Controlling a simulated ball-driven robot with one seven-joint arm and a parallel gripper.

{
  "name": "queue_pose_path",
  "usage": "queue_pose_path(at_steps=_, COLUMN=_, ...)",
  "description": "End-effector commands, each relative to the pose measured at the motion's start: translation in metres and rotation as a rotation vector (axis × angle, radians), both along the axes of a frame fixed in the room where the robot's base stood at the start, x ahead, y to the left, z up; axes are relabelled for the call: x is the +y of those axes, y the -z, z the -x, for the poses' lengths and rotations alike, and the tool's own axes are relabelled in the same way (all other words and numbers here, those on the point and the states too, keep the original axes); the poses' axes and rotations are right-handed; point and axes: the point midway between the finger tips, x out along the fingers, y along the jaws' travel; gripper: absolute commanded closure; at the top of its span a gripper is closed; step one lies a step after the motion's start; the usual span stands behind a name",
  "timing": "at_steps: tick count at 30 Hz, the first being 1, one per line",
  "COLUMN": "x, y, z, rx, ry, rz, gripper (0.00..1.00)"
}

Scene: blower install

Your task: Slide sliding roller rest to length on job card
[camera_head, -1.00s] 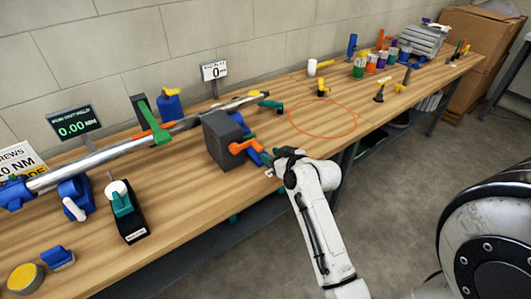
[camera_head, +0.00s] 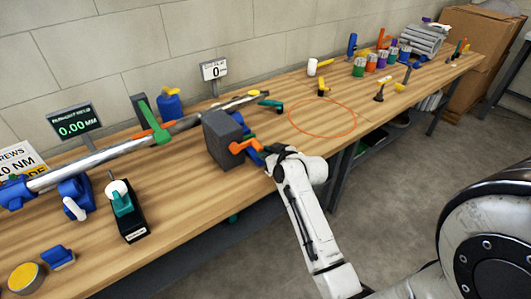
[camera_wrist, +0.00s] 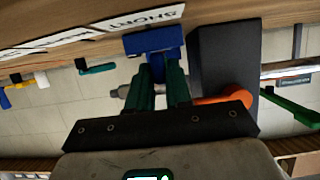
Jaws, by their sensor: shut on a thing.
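My gripper (camera_wrist: 162,88) has its green fingers shut on a blue piece (camera_wrist: 153,40) beside a dark grey block. The block (camera_head: 222,140) stands near the bench's front edge and carries an orange handle (camera_head: 243,147). Both block (camera_wrist: 225,60) and handle (camera_wrist: 228,98) also show in the wrist view, right of my fingers. In the head view my wrist hides most of the held piece. A long silver tube (camera_head: 98,158) lies along the bench, with a blue support (camera_head: 76,192) in front of it. I cannot tell for certain which blue part is the sliding roller rest.
A display (camera_head: 75,121) reads 0.00 MM, and a small sign (camera_head: 214,70) shows 0. An orange ring (camera_head: 322,118) marks clear bench to the right. Coloured cans (camera_head: 372,62) stand farther back.

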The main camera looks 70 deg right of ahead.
Motion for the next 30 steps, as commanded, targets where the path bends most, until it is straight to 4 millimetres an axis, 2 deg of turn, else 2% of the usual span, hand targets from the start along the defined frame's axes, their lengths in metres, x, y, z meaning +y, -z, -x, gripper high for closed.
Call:
queue_pose_path(at_steps=3, x=0.0, y=0.0, z=0.0, rx=0.0, ry=0.0, rz=0.0, gripper=1.0)
queue_pose_path(at_steps=17, x=-0.004, y=0.001, z=0.002, rx=0.0, ry=0.002, rz=0.001, gripper=1.0)
queue_pose_path(at_steps=20, x=-0.019, y=0.002, z=0.01, rx=0.0, ry=0.007, rz=0.002, gripper=1.0)
queue_pose_path(at_steps=27, x=-0.075, y=0.003, z=0.042, rx=-0.002, ry=0.008, rz=0.003, gripper=1.0)
queue_pose_path(at_steps=30, x=-0.09, y=0.003, z=0.051, rx=0.0, ry=0.005, rz=0.001, gripper=1.0)
